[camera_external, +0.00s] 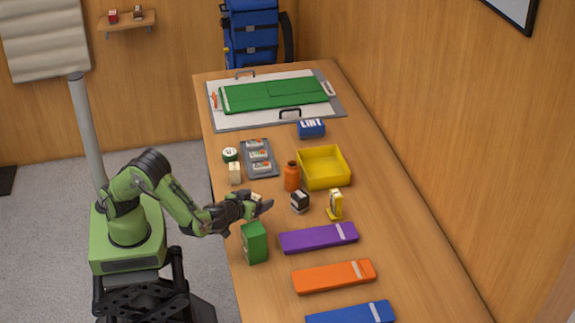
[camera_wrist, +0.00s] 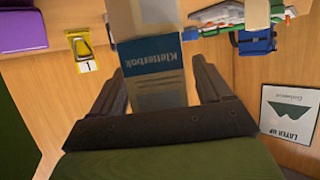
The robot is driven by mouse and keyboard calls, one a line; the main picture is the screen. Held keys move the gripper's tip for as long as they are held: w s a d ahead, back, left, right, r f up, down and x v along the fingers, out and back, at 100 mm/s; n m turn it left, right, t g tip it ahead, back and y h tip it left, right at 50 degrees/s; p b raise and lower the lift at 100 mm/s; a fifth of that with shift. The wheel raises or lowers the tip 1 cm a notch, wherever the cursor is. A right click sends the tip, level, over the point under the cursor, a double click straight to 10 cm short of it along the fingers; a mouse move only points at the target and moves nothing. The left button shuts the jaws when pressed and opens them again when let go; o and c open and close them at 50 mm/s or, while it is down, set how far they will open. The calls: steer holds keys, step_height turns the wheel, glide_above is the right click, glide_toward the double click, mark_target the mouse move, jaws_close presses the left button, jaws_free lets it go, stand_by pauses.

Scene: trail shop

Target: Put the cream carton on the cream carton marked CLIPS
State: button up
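In the external view my gripper (camera_external: 262,203) is at the table's left side, just above the green box, with a little of the cream carton (camera_external: 256,197) showing between the fingers. Another small cream carton (camera_external: 235,173) stands near the left table edge, behind my gripper. Its marking is too small to read, so I cannot tell whether it says CLIPS.
A green box (camera_external: 254,242) stands close below my gripper. A grey tray (camera_external: 270,149) and round tin (camera_external: 230,155) lie behind.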

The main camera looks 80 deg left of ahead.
steer(key=shift+r, duration=0.15)
steer(key=p+v, duration=0.2)
steer(key=v, duration=1)
steer(key=shift+a, duration=0.15)
